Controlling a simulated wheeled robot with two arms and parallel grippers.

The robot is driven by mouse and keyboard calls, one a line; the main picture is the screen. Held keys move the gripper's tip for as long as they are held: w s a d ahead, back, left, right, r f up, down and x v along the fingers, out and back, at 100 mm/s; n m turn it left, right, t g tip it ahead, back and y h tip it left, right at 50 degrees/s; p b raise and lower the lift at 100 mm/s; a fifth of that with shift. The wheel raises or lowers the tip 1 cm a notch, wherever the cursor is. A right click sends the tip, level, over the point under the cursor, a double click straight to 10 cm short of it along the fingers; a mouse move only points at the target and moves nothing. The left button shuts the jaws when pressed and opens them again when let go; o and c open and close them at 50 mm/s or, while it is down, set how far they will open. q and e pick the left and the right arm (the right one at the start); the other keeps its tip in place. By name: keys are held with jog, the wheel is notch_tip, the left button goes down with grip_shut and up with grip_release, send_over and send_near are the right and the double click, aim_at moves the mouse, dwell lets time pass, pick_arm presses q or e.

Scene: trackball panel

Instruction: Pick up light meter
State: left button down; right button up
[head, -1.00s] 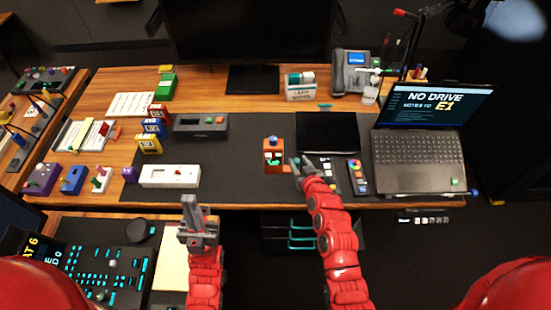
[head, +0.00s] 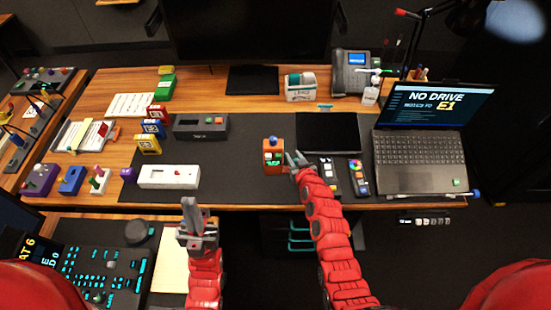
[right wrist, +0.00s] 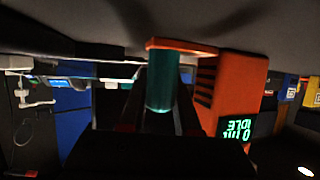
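The light meter appears to be the orange box-shaped device (head: 273,160) standing upright near the front edge of the desk mat. In the right wrist view its orange body (right wrist: 236,85) shows a green lit display and side slots, with a teal cylindrical grip (right wrist: 160,90) on an orange bracket. My right gripper (head: 297,160) is just right of the meter. In the right wrist view its two dark fingers (right wrist: 160,110) lie on either side of the teal grip, with small gaps showing. My left gripper (head: 196,215) hangs in front of the desk, away from the meter; its finger gap is unclear.
A dark flat pad (head: 328,133), small handheld devices (head: 358,178) and a laptop (head: 419,150) lie to the right. The mat behind the meter is clear.

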grip_shut()
jog(key=shift+r, duration=0.1)
jog(key=shift+r, duration=0.25)
notch_tip(320, 180, up, 4)
jog(key=p, duration=0.3)
jog(key=shift+f, duration=0.1)
jog(key=s+p, duration=0.1)
jog(key=s, duration=0.4)
jog(key=s+a+p, duration=0.1)
jog(key=s, duration=0.4)
jog(key=s+p, duration=0.1)
jog(key=s, duration=0.5)
jog(key=shift+a+r, duration=0.2)
jog(key=shift+r, duration=0.05)
jog(key=shift+w, duration=0.1)
